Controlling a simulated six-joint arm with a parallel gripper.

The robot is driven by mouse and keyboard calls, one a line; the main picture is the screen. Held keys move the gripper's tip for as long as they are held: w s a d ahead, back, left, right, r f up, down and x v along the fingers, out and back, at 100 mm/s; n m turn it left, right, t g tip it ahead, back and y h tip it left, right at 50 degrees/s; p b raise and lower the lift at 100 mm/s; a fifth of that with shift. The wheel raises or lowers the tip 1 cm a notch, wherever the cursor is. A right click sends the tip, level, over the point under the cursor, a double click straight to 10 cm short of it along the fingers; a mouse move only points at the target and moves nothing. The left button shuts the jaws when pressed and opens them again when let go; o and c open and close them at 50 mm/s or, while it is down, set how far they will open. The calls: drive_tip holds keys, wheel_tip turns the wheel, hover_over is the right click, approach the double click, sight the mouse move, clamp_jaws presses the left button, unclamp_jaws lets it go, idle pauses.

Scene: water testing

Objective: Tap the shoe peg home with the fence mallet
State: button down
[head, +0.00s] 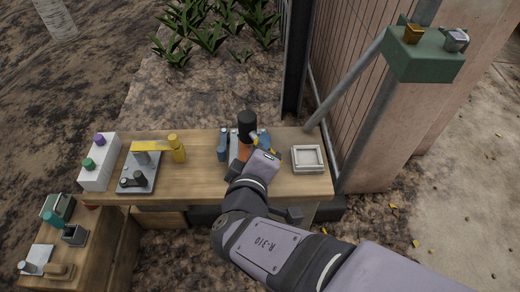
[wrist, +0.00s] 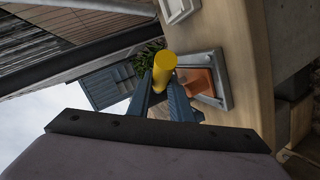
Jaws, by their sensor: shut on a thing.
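The mallet shows a black cylindrical head (head: 247,121) standing up above the bench in the head view, with a bit of yellow handle below it. My gripper (head: 256,146) is shut around the yellow handle. In the wrist view the round yellow handle end (wrist: 165,62) sits between my two dark blue fingers. An orange block (wrist: 195,80) lies in a grey frame (wrist: 224,80) on the bench beside the fingers. In the head view the block is mostly covered by my gripper. I cannot make out the shoe peg.
A white square tray (head: 294,160) is on the bench to the right. A grey fixture with a yellow arm (head: 150,147) and a white block (head: 101,172) with coloured knobs are to the left. A green-topped post (head: 425,62) rises at the upper right.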

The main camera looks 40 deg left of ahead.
drive_tip(key=shift+r+p, duration=1.65)
drive_tip(key=shift+r, duration=0.85)
drive_tip(key=w+d+f+m+t+h+p, duration=0.1)
drive_tip(key=w+d+f+m+h+p, duration=0.25)
drive_tip(key=w+d, duration=0.5)
drive_tip(key=w+d+f+m+t+h+p, duration=0.1)
drive_tip(key=w+d+m+h+p, duration=0.2)
drive_tip(key=w+d+m+h, duration=0.5)
drive_tip(key=d+f+m+g+h+p, duration=0.1)
drive_tip(key=d+m+g+h+p, duration=0.3)
drive_tip(key=d, duration=2.4)
drive_tip(key=m+h+p, duration=0.2)
drive_tip(key=h, duration=0.1)
drive_tip(key=shift+s+f+g, duration=0.3)
drive_tip(key=shift+g, duration=0.1)
